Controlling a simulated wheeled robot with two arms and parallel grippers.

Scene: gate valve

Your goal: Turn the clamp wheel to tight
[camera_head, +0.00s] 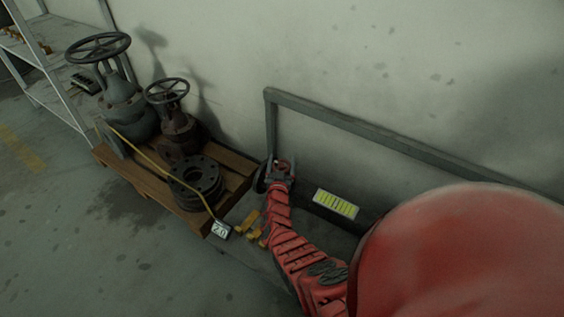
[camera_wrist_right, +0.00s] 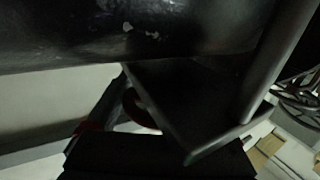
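My right gripper (camera_head: 279,177) is at the end of the red arm, near the wall below the grey rail. A small reddish ring (camera_head: 284,165) shows at its fingertips, and a dark ring (camera_head: 261,178) stands just left of it. I cannot tell which of them is the clamp wheel, or whether the fingers touch either one. In the right wrist view, dark metal parts fill most of the picture, and part of a reddish-brown curved rim (camera_wrist_right: 139,110) shows below them. The finger gap is not clear in either view. My left gripper is not in view.
A wooden pallet (camera_head: 239,167) holds a large gate valve (camera_head: 122,107), a smaller valve (camera_head: 178,130) and stacked dark flanges (camera_head: 196,181). A yellow line runs to a "20" tag (camera_head: 221,229). The grey rail (camera_head: 360,124) runs along the wall. Floor at left is clear.

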